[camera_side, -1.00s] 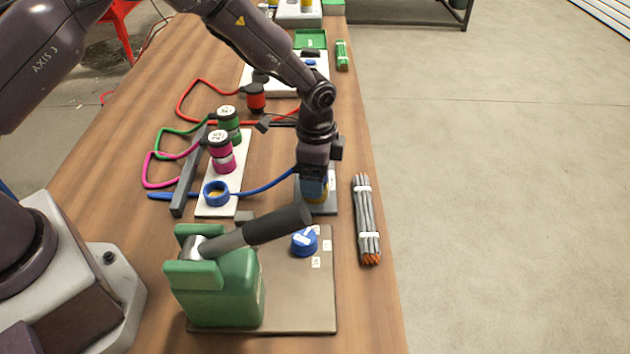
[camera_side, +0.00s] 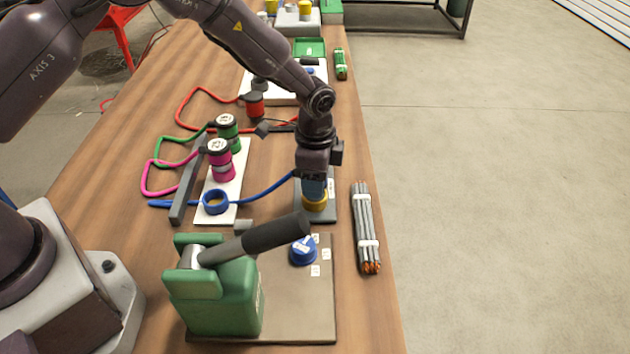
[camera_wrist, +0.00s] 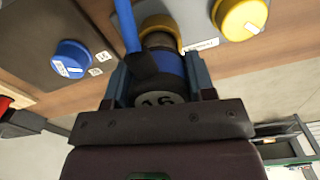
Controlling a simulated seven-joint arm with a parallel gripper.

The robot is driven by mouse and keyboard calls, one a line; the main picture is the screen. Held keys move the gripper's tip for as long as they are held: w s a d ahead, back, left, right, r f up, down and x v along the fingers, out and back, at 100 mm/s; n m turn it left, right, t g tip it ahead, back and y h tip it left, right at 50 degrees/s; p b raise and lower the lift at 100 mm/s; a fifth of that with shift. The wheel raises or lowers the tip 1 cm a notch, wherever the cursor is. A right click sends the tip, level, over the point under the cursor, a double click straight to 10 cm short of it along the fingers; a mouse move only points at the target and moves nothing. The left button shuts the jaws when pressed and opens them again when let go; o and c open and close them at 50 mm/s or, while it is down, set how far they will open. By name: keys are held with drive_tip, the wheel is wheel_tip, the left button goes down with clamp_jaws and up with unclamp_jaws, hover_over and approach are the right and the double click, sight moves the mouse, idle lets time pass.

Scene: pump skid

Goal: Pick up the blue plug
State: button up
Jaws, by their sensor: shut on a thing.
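The blue plug (camera_wrist: 172,66) has a dark end cap marked 16, and a blue cable (camera_wrist: 127,28) leads off from it. My gripper (camera_wrist: 158,88) is shut on the plug, with one finger on each side. In the side view my gripper (camera_side: 313,188) is just above a yellow ring (camera_side: 315,203) on a grey plate (camera_side: 329,212). The fingers mostly hide the plug there. Whether the plug's lower end is clear of the yellow ring I cannot tell. The blue cable (camera_side: 268,191) runs left across the white strip.
The white strip (camera_side: 231,187) holds an open blue ring (camera_side: 215,201), a magenta plug (camera_side: 221,162) and a green plug (camera_side: 228,130). A green pump body (camera_side: 235,300) with a dark handle (camera_side: 275,235) and a blue knob (camera_side: 302,251) stand in front. A grey bundle (camera_side: 365,225) lies right.

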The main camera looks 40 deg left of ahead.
drive_tip(key=s+a+r, duration=0.3)
drive_tip(key=s+r, duration=0.9)
drive_tip(key=s, duration=0.1)
drive_tip(key=shift+s, duration=0.4)
drive_tip(key=shift+s+a+f+n, duration=0.1)
drive_tip(key=shift+a+f+n, duration=0.65)
drive_tip(key=shift+a+f, duration=0.95)
drive_tip(key=shift+s+a+f+n, duration=0.1)
drive_tip(key=shift+a+f+n, duration=0.6)
drive_tip(key=shift+a+f, duration=1)
drive_tip(key=shift+a+f+n, duration=0.75)
drive_tip(key=shift+a+f, duration=0.75)
drive_tip(key=shift+a, duration=0.35)
drive_tip(key=shift+f, duration=1.7)
